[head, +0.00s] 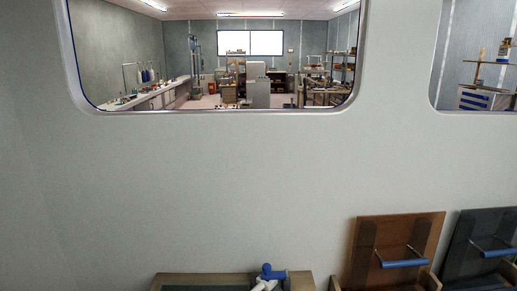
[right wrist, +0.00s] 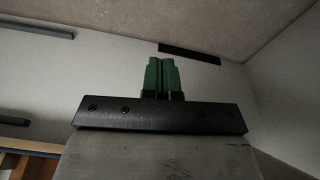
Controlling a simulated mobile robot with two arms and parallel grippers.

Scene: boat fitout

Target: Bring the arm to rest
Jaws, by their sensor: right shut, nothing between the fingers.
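My right gripper (right wrist: 162,62) shows in the right wrist view. Its two green fingers are side by side, shut, with nothing between them. They point up toward a pale wall and the ceiling, and touch nothing that I can see. Neither gripper shows in the head view, and my left gripper is in no frame.
In the head view a pale wall (head: 220,170) with windows stands ahead. Below are a wood-edged box (head: 190,279) with a blue-and-white item (head: 267,273), and a brown panel (head: 424,230) and a dark panel (head: 484,228), both with blue handles. A dark bar (right wrist: 190,53) is beyond my fingers.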

